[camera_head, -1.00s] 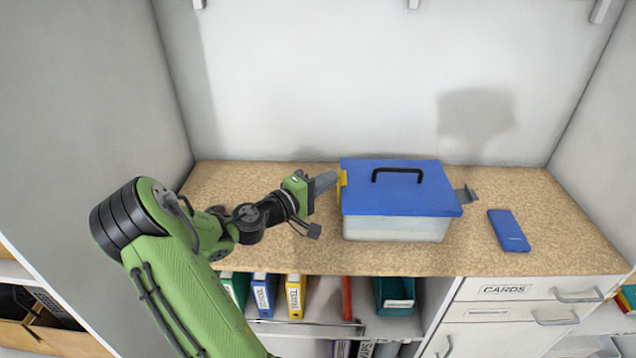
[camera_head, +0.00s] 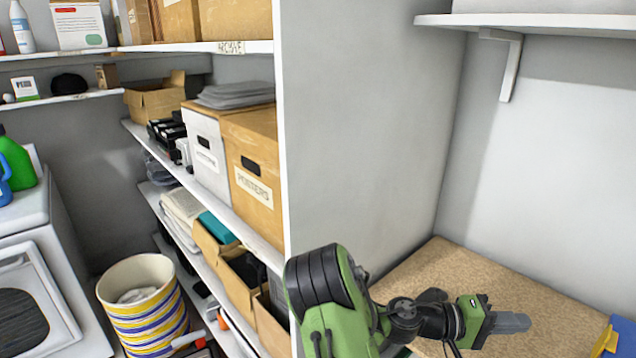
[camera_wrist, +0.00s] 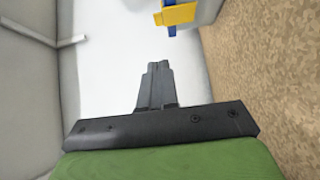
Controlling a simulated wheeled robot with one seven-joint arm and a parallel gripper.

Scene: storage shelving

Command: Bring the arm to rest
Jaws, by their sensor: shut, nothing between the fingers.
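My gripper (camera_head: 508,322) is at the lower right of the head view, above the cork-topped counter (camera_head: 462,268). Its grey fingers are together and empty, pointing right. In the wrist view the closed fingers (camera_wrist: 157,84) stand out against the white back wall. The green arm reaches up from the bottom edge with its elbow bent. The blue lid of the box (camera_head: 624,334) shows only at the right edge of the head view, with a yellow latch (camera_head: 606,342). The latch (camera_wrist: 176,15) also shows at the top of the wrist view, apart from the fingers.
A white side panel (camera_head: 350,130) stands just left of the counter. Beyond it are shelves with a cardboard box (camera_head: 252,165), a striped basket (camera_head: 142,300) and a white washing machine (camera_head: 40,240). A bracketed shelf (camera_head: 530,22) hangs above the counter.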

